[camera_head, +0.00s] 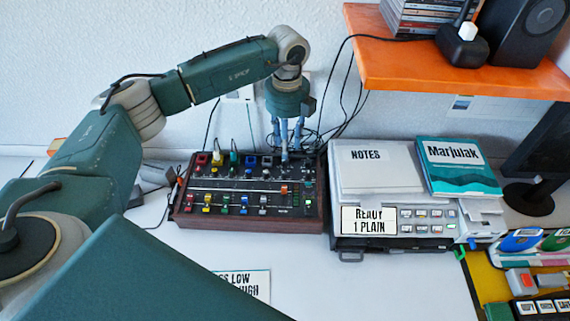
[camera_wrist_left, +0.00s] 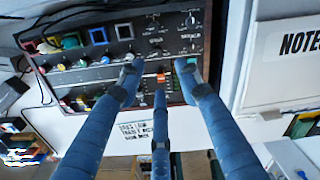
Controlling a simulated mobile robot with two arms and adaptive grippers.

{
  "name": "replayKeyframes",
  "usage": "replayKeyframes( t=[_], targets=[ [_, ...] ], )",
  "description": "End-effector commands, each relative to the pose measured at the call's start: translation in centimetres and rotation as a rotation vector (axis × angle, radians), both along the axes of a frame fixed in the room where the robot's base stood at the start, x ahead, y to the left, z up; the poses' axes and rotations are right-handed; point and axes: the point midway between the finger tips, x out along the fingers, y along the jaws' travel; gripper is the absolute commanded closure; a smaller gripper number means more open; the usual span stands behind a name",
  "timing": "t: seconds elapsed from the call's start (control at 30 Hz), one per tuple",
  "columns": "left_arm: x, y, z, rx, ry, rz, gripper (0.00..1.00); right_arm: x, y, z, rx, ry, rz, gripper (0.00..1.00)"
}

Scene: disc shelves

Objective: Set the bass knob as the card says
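The mixer (camera_head: 250,222) is a dark panel with wooden ends, rows of coloured knobs and buttons, and a long slider. It also shows in the left wrist view (camera_wrist_left: 222,50). Which knob is the bass knob cannot be read. A white card (camera_head: 243,285) lies in front, partly hidden by my arm; "LOW" and "HIGH" show on separate lines. The card is also in the left wrist view (camera_wrist_left: 135,130), between my fingers. My left gripper (camera_head: 289,152) points down at the mixer's back right; its blue fingers (camera_wrist_left: 158,72) are spread, apparently around nothing. Contact cannot be told. My right gripper is out of view.
A grey device labelled "READY 1 PLAIN" (camera_head: 369,220) stands close right of the mixer, with a "NOTES" pad (camera_head: 366,156) and a teal book (camera_head: 456,166) on top. An orange shelf (camera_head: 450,75) overhangs behind. Cables (camera_head: 347,105) hang behind the mixer. The white table in front is mostly clear.

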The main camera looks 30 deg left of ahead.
Motion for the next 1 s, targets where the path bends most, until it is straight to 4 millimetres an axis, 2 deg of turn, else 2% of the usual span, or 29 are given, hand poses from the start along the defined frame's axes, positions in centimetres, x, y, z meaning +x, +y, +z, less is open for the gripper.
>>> replayKeyframes(
  t=[0.1,0.2,0.33,0.57,1.0],
  targets=[
    [-0.1,0.2,0.1,0.000,0.001,0.302,0.65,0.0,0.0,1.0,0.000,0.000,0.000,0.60],
    [-0.2,0.3,-0.1,-0.002,0.002,0.499,0.65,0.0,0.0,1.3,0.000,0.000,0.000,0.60],
    [-0.2,0.4,-0.3,-0.003,0.002,0.653,0.65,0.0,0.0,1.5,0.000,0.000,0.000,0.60],
    [-0.4,0.4,-2.0,-0.001,0.007,0.707,0.65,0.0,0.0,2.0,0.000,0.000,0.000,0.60],
    [-0.4,0.3,-9.7,-0.001,0.006,0.703,0.65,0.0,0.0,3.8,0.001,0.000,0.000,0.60]
  ],
)
